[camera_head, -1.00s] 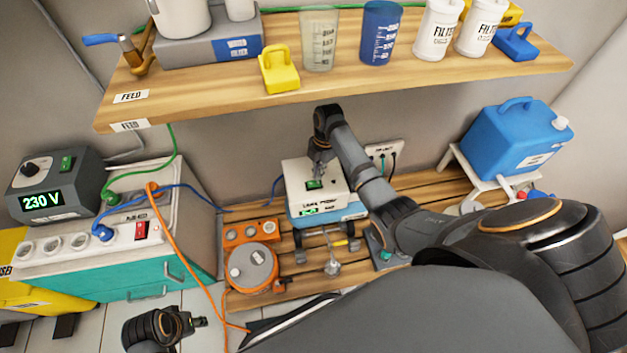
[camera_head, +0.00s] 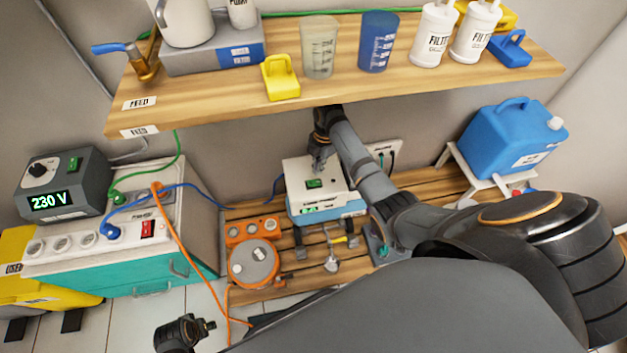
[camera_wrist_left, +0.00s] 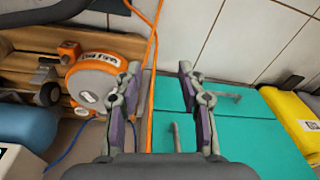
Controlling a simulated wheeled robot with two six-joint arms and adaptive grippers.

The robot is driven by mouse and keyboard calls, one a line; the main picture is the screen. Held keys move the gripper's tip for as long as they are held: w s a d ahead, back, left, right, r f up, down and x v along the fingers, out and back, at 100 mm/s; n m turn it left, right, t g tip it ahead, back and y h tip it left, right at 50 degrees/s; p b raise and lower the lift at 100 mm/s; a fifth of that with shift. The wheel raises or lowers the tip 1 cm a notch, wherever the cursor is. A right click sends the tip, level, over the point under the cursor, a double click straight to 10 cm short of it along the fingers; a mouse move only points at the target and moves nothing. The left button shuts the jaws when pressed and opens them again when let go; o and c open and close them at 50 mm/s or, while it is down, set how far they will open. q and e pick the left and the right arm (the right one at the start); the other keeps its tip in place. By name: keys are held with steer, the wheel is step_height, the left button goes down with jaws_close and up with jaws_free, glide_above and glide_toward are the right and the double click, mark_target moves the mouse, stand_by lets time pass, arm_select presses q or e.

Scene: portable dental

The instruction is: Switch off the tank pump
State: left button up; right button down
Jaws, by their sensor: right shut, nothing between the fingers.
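A white box-shaped unit (camera_head: 304,171) with a blue lower part stands on the slatted wooden bench, below the shelf. Its label is too small to read, so I cannot be sure it is the tank pump. It has a green switch (camera_head: 314,184) on top and a small lit green display (camera_head: 308,210) on its front. My right gripper (camera_head: 320,166) is shut and empty, just above the box behind the switch, seemingly apart from it. My left gripper is low at the left (camera_head: 209,326); in the left wrist view its fingers (camera_wrist_left: 158,85) are open and empty.
A grey 230 V unit (camera_head: 62,185) and a socket panel with a red switch (camera_head: 147,230) stand at left on a teal cabinet (camera_head: 130,275). An orange cable reel (camera_head: 254,264) is in front of the box. The shelf (camera_head: 230,112) overhangs it. A blue canister (camera_head: 515,140) stands right.

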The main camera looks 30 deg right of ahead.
steer(key=shift+r+p, duration=0.65)
arm_select(q)
steer(key=s+f, duration=0.1)
steer(key=a+f, duration=0.1)
steer(key=f, duration=0.1)
steer(key=s+f, duration=0.1)
steer(key=shift+s+a+f, duration=0.25)
steer(key=shift+s+f, duration=0.05)
steer(key=shift+f, duration=0.1)
arm_select(e)
steer(key=shift+r, duration=0.15)
